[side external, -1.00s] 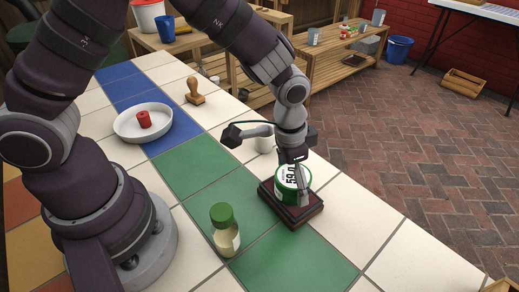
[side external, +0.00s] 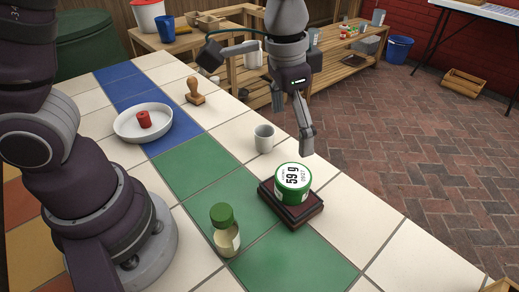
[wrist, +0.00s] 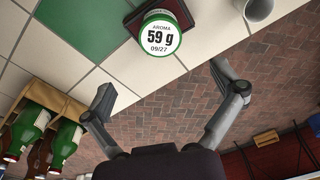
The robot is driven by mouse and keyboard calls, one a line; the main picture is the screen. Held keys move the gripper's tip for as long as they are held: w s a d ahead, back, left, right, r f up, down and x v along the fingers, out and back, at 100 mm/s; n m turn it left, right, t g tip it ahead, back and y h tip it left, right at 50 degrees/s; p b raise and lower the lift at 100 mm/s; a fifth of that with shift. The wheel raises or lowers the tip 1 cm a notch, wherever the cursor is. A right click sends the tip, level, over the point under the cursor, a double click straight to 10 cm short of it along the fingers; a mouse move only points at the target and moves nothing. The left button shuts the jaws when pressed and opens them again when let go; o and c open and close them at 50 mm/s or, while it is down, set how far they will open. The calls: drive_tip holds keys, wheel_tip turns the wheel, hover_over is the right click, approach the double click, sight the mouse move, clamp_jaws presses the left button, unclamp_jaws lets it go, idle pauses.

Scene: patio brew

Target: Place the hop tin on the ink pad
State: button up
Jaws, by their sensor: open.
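The hop tin (side external: 292,181), a short green and white can marked 59 g, rests upright on the dark ink pad (side external: 311,213) on the tiled table. In the wrist view the tin (wrist: 160,36) shows its label at the top, and a corner of the pad (wrist: 187,17) shows beside it. My gripper (side external: 292,125) is open and empty, raised above and behind the tin, apart from it. Its spread fingers also show in the wrist view (wrist: 162,88) with nothing between them.
A grey cup (side external: 264,138) stands behind the tin. A green-capped jar (side external: 224,230) stands in front of it, to the left. A white dish (side external: 143,131) holds a red spool (side external: 144,119), near a wooden stamp (side external: 194,92). The tiles right of the pad are clear.

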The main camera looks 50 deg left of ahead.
drive_tip(key=s+a+r+n+t, duration=0.4)
drive_tip(key=s+a+r, duration=0.1)
drive_tip(key=s+a, duration=0.4)
drive_tip(key=shift+a+n+y, duration=0.3)
drive_tip(key=shift+a, duration=0.4)
